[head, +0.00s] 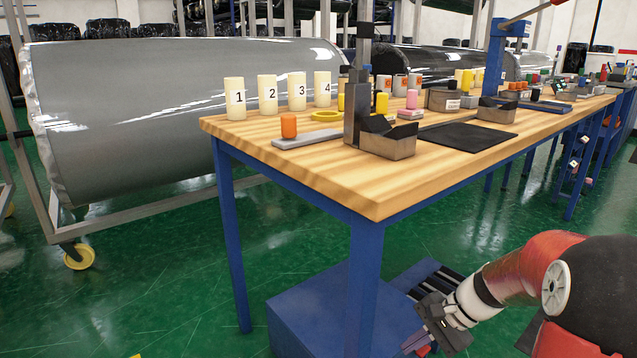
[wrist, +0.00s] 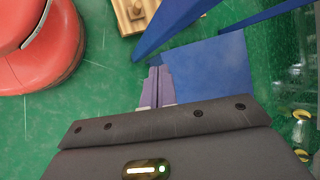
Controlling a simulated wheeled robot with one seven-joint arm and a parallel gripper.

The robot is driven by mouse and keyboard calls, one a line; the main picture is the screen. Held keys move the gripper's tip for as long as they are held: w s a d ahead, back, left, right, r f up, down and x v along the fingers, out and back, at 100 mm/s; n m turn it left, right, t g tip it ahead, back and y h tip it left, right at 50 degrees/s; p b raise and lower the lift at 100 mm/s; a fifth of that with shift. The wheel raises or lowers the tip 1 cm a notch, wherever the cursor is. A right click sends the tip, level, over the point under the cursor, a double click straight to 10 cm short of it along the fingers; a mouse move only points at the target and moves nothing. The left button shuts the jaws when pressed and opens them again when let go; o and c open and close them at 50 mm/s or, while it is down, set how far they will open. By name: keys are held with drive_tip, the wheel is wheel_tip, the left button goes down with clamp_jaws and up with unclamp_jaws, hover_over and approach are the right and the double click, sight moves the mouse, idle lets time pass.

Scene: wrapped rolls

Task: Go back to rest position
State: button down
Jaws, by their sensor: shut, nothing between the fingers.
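My gripper (wrist: 160,88) is shut and empty in the wrist view, its two purple-grey fingers together. It points down towards the green floor and a blue panel. In the head view my gripper (head: 418,343) shows at the lower right, below the table top and in front of the table's near end. My red and black arm reaches to it from the right edge.
A wooden-topped table (head: 375,195) with blue legs holds numbered cream cylinders (head: 268,93), metal bins (head: 390,140) and small coloured parts. A blue box (head: 310,310) sits under it. A large wrapped roll (head: 170,105) lies on a wheeled frame at left. Green floor is clear at front left.

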drive_tip(key=s+a+r+n+t+h+p, duration=0.2)
drive_tip(key=s+r+n, duration=0.3)
drive_tip(key=s+r, duration=0.3)
drive_tip(key=s+a+r+n+t+h+p, duration=0.1)
drive_tip(key=s+r+n+t+h, duration=0.1)
drive_tip(key=s+r+n+h, duration=0.3)
drive_tip(key=s+r, duration=0.3)
drive_tip(key=s, duration=0.2)
drive_tip(key=shift+s+a+r+t+p, duration=0.2)
drive_tip(key=shift+a+t+p, duration=0.1)
drive_tip(key=shift+a+p, duration=0.1)
drive_tip(key=shift+d, duration=0.1)
